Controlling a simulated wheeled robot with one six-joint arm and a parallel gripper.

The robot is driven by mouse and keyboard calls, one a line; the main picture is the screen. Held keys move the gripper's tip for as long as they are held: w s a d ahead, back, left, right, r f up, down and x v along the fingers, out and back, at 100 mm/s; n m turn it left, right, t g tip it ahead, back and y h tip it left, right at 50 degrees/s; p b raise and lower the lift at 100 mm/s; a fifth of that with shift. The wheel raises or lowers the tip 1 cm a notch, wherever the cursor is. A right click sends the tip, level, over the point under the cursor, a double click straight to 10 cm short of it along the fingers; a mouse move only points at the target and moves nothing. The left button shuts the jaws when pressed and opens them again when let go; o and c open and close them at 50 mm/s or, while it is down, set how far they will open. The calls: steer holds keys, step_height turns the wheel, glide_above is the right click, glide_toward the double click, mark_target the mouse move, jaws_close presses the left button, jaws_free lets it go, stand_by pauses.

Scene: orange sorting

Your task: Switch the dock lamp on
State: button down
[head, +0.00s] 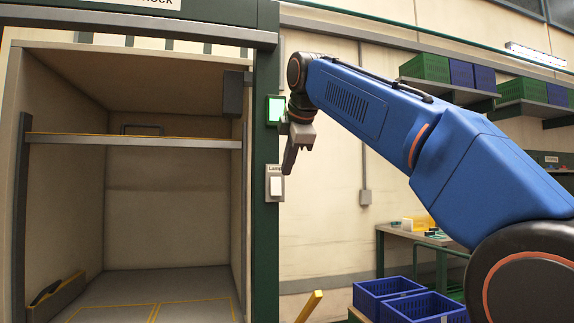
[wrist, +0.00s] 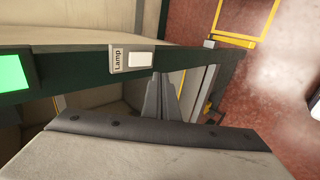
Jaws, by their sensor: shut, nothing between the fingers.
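The lamp switch (head: 277,186) is a white rocker on a light plate labelled "Lamp", fixed to the dark green post at the right of the dock opening. It also shows in the wrist view (wrist: 140,59). In the wrist view my closed fingers (wrist: 167,76) end just below and right of the switch plate. I cannot tell whether they touch it. No lit lamp shows inside the dock (head: 150,190).
A green-lit panel (head: 276,109) sits on the same post above the switch and shows in the wrist view (wrist: 12,73). A rail (head: 130,141) crosses the dock opening. Blue crates (head: 425,307) stand at the lower right. Shelves with green and blue crates (head: 425,68) hang behind my arm.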

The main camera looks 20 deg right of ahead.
mark_target(276, 194)
steer(key=x, duration=0.6)
steer(key=w+r+x, duration=0.1)
steer(key=x, duration=0.2)
steer(key=shift+w+f, duration=0.1)
steer(key=shift+w, duration=0.05)
steer(key=shift+w+f, duration=0.1)
steer(key=shift+w, duration=0.6)
steer(key=shift+w+f, duration=0.25)
steer(key=shift+r, duration=0.1)
